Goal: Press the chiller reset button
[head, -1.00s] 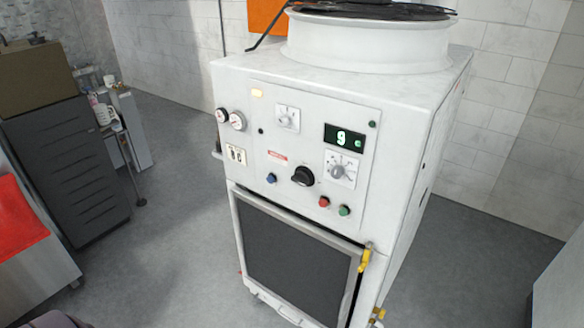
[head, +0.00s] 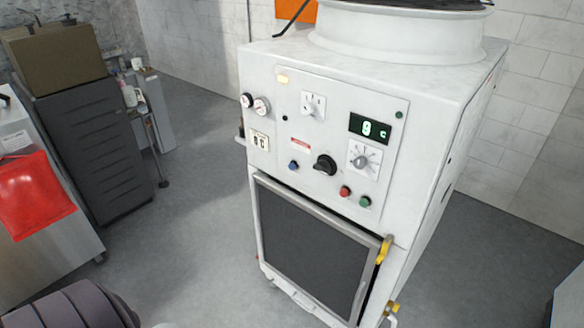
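The chiller is a white cabinet (head: 460,110) in the middle and right of the head view, with its control panel facing me. The panel holds a blue button (head: 293,164) below a small red-and-white label (head: 300,144), a red button (head: 345,191) and a green button (head: 365,201). The lettering is too small to read, so I cannot tell which button is the reset. A black rotary knob (head: 325,165) sits between the blue and red buttons. A lit green display (head: 370,128) is at the upper right of the panel. Neither gripper is in view.
A dark grille (head: 312,245) with a yellow latch (head: 384,250) is below the panel. At left stand a dark drawer cabinet (head: 90,140) topped by a brown box (head: 58,60), and a pale unit with a red sheet (head: 35,195). Grey floor (head: 190,210) is clear between them.

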